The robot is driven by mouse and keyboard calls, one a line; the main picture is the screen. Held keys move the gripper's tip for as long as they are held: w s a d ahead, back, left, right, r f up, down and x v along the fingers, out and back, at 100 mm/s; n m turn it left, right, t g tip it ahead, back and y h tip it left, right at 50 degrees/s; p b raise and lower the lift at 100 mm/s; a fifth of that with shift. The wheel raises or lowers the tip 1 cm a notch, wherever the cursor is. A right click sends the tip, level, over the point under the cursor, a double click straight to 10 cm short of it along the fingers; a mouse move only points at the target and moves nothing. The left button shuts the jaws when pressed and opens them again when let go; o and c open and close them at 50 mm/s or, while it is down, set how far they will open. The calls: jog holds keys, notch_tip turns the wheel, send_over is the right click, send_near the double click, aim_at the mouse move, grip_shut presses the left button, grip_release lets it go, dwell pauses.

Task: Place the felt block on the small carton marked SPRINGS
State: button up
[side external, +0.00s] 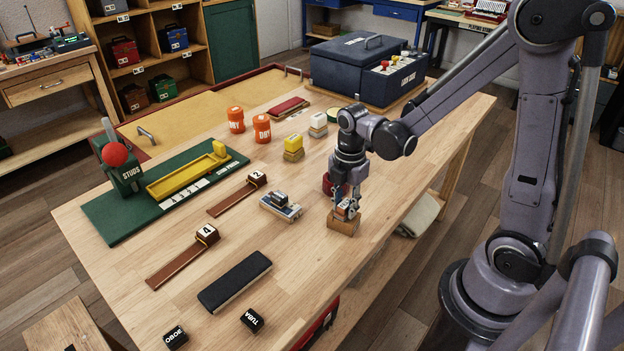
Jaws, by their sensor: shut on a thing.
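My gripper (346,211) points straight down at the right of the table. It is shut on a small brown and dark thing, mostly hidden between the fingers. I cannot make out whether this is the felt block. A small tan, box-like thing (342,226) is directly under the fingertips. The held thing is on or just above it; I cannot tell whether they touch. No SPRINGS marking is readable in this view, so I cannot tell which thing is that carton.
A dark red thing (328,184) stands close behind my gripper. A grey-blue piece (281,206) lies to its left. A long black block (234,281) lies in front. Orange cans (262,129) and a large dark case (345,72) are farther back. Bare wood lies between the gripper and black block.

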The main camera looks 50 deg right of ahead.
aim_at(345, 203)
jog(key=shift+f, duration=0.1)
jog(key=o, duration=1)
notch_tip(345, 203, up, 12)
jog(key=s+a+m+t, duration=0.1)
jog(key=m+t, duration=0.1)
jog(key=m, duration=0.4)
jog(key=s+a+r+m+t, duration=0.1)
jog(key=a+m+t, duration=0.1)
jog(key=m, duration=0.4)
jog(key=s+a+m+t, duration=0.2)
jog(key=m+t, duration=0.1)
jog(key=m, duration=0.3)
jog(key=shift+s+r, duration=0.1)
jog(key=shift+r, duration=0.2)
